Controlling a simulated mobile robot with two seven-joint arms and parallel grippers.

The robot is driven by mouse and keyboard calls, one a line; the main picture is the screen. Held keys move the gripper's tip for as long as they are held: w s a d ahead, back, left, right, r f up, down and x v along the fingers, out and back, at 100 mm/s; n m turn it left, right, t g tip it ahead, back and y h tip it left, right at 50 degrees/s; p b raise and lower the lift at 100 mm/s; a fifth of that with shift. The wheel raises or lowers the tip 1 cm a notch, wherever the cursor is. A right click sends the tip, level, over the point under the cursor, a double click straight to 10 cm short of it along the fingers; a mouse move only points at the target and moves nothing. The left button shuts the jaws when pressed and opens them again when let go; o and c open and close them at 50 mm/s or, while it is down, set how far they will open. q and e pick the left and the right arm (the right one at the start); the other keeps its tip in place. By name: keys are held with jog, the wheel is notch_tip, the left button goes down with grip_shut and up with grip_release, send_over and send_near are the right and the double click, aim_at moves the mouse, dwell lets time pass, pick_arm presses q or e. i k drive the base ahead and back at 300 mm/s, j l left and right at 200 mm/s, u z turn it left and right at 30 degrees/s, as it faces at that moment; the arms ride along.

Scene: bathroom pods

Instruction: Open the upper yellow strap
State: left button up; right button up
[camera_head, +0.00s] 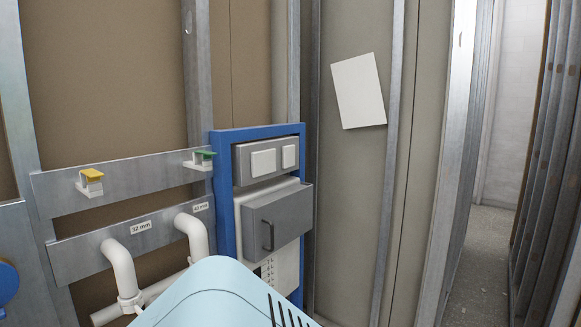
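A yellow strap (92,174) sits on top of a white clip (90,188), which is fixed to the upper grey metal rail at the left. No pipe shows in this clip. Whether the strap is latched is too small to tell. A green strap (204,154) sits on a similar white clip further right on the same rail. No other yellow strap is visible. Neither of my grippers is in view.
Below, two white bent pipes (121,268) come out of a lower rail (85,255) labelled 32 mm and 40 mm. A blue frame (226,190) holds a grey box (279,220) with a handle. A white sheet (359,91) hangs on the wall. Open floor (478,255) shows at right.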

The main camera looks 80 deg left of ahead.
aim_at(93, 176)
jog(key=u, duration=3.35)
